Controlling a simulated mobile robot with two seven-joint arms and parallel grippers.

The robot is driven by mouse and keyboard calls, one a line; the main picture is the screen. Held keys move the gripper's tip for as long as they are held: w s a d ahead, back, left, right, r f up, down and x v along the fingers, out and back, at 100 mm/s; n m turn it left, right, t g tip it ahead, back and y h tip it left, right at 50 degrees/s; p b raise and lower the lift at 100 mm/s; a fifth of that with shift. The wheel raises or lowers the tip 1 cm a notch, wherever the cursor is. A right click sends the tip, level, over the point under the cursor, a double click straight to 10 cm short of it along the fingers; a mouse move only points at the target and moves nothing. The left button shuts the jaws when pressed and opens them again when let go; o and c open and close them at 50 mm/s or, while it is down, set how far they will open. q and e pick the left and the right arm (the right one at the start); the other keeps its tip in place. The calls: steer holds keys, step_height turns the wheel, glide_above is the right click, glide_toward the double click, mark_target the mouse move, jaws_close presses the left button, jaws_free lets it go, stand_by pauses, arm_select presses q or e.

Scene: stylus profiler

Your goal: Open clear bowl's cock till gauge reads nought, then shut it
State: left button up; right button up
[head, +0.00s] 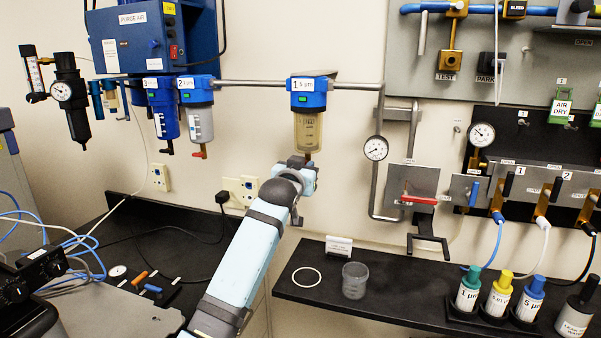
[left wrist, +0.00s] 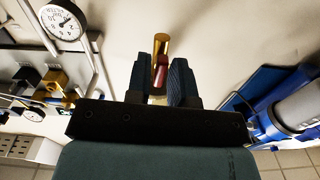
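The clear, amber-tinted bowl (head: 307,131) hangs under the blue filter head marked 1. My left gripper (head: 300,166) is right below it, at the bowl's bottom, and hides most of the cock in the head view. In the left wrist view, the cock's red lever (left wrist: 161,72) lies between the fingers of my left gripper (left wrist: 166,78), below a brass-coloured stem (left wrist: 162,46). I cannot tell whether the fingers press on the lever. A round gauge (head: 375,148) hangs on the pipe right of the bowl, also in the wrist view (left wrist: 62,22); its reading is unclear. My right gripper is out of view.
Filter 2 (head: 199,122) and blue filter 3 (head: 163,120) hang to the left. A red-handled valve (head: 419,199) is to the right. A clear beaker (head: 355,280) and a white ring (head: 306,277) lie on the black shelf (head: 400,303) below.

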arm_select(q)
steer(key=b+v, duration=0.2)
steer(key=v, duration=1.1)
steer(key=shift+s, duration=0.35)
steer(key=shift+a, duration=0.1)
